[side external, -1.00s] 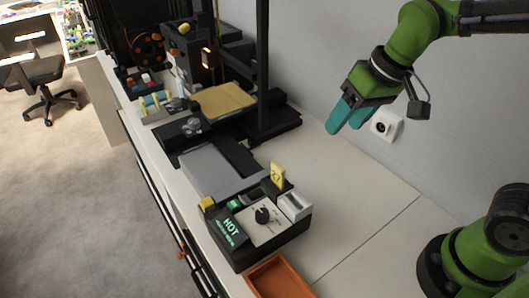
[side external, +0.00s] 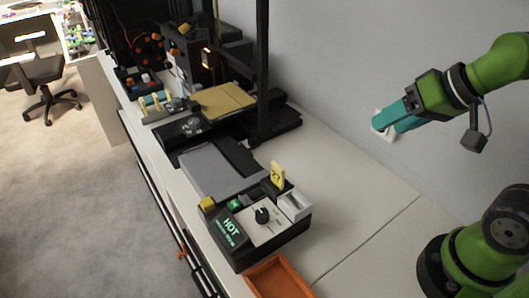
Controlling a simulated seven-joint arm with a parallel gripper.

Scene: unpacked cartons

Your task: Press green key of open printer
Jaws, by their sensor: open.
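The near printer has a black control box (side external: 255,250) with a glowing "HOT" display (side external: 228,232), a black knob (side external: 262,215) on a white dial plate, and a small green key (side external: 234,204) at its back edge. A grey bed (side external: 212,170) lies behind the box. A second, framed printer with a yellow-tan bed (side external: 222,100) stands farther back. My gripper (side external: 379,124) has teal fingers, is open and empty, and hangs well right of the near printer, in front of the wall. The fingers point left and overlap in this view, so their gap is hidden.
A yellow key (side external: 207,204) sits left of the green key, and a yellow tag (side external: 277,173) stands upright to its right. A white block (side external: 294,206) sits on the box's right side. An orange tray (side external: 278,280) is in front. The white counter (side external: 345,205) to the right is clear.

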